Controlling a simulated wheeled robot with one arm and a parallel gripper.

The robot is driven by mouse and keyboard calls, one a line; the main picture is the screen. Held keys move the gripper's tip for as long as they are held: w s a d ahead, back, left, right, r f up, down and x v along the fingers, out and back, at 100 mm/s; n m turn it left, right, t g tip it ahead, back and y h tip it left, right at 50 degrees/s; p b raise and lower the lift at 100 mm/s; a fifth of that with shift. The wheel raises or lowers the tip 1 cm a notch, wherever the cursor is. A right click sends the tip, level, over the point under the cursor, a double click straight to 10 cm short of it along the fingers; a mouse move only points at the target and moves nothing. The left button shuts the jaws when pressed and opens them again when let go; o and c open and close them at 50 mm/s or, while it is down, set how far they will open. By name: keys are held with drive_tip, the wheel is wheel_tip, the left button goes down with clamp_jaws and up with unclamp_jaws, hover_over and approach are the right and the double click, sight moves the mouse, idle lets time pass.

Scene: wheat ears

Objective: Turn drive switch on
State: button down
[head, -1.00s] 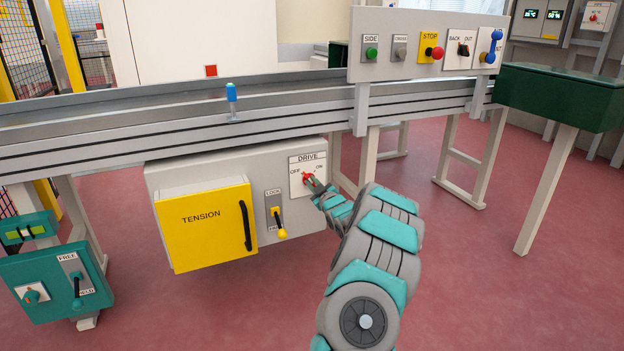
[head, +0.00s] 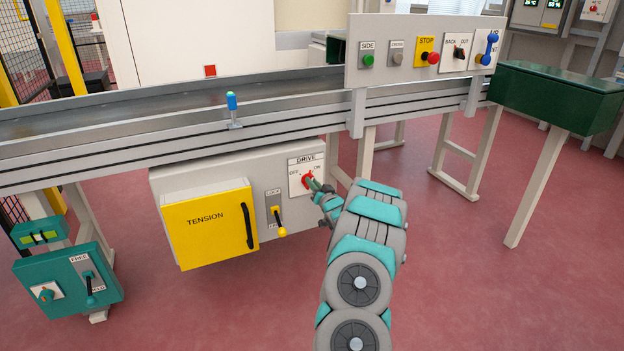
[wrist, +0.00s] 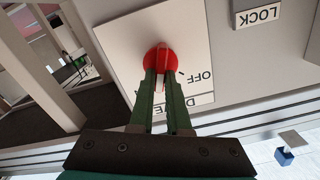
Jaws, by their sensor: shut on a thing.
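The drive switch is a red rotary knob (head: 307,181) on a white plate (head: 293,188) marked DRIVE, OFF and ON, on the grey box under the conveyor. In the wrist view the red knob (wrist: 160,62) sits between the fingertips of my gripper (wrist: 161,74), with a finger on each side of its raised grip. My gripper (head: 315,185) is shut on the knob in the head view, where the arm reaches in from the lower right. The fingers partly cover the knob, and I cannot tell exactly which mark it points to.
A yellow TENSION cover (head: 208,222) and a yellow-tipped LOCK lever (head: 279,222) are left of the plate. The conveyor rail (head: 200,140) runs above. A teal box (head: 65,287) stands at the lower left.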

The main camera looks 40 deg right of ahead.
drive_tip(key=shift+d+m+p, duration=0.15)
drive_tip(key=shift+m+p, duration=0.7)
drive_tip(key=shift+m, duration=1.35)
drive_tip(key=c, duration=0.9)
unclamp_jaws()
drive_tip(key=shift+f, duration=0.1)
drive_tip(key=shift+s, duration=0.1)
drive_tip(key=v, duration=0.7)
drive_tip(key=shift+s, duration=0.35)
